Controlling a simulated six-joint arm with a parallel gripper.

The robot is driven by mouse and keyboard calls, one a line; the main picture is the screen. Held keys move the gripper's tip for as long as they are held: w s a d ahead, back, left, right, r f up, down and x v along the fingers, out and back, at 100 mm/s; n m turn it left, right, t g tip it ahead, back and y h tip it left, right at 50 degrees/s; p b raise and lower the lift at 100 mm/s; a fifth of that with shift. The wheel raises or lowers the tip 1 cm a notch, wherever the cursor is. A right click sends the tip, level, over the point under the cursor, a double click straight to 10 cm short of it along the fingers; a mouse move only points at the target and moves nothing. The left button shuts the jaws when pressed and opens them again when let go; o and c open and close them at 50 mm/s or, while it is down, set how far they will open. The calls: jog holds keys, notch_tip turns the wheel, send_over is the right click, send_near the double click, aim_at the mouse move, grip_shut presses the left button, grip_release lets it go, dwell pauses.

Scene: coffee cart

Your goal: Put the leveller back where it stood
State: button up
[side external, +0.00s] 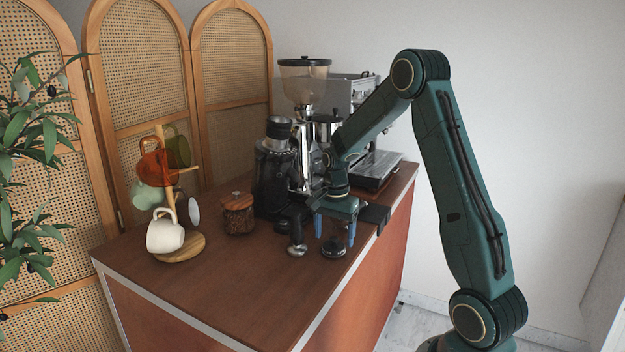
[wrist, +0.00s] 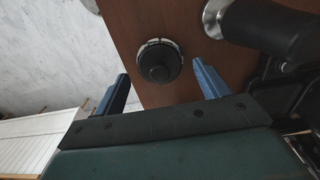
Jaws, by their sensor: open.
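The leveller, a small round dark tool with a silver rim, stands on the brown counter (side external: 225,290) near its right edge. It shows in the side view (side external: 333,249) below my gripper and in the wrist view (wrist: 159,62) between and beyond the fingertips. My gripper (side external: 335,230) points down above it, with its two blue fingers apart and nothing between them. In the wrist view my gripper (wrist: 162,80) has a finger on either side of the leveller, and I see no contact.
A dark-handled tool (side external: 296,240) stands close left of the leveller. A black grinder (side external: 270,180), a lidded jar of beans (side external: 238,214) and a mug tree (side external: 180,248) stand further left. The espresso machine (side external: 375,170) is behind. The front of the counter is clear.

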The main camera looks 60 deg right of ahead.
aim_at(333, 239)
notch_tip(333, 239, up, 10)
dwell(0.5)
dwell(0.3)
jog(key=shift+a, duration=0.1)
jog(key=s+a+r+n+t, duration=0.1)
jog(key=s+a+r+n, duration=0.3)
jog(key=a, duration=0.4)
jog(key=s+a+r+n+t, duration=0.2)
jog(key=s+a+r+n, duration=0.1)
jog(key=a+r+n, duration=0.3)
jog(key=s+a+f+n+t, duration=0.2)
jog(key=s+a+n, duration=0.6)
jog(key=s+a, duration=0.1)
jog(key=shift+s+a+t, duration=0.3)
jog(key=shift+s+a, duration=0.05)
jog(key=shift+s, duration=0.55)
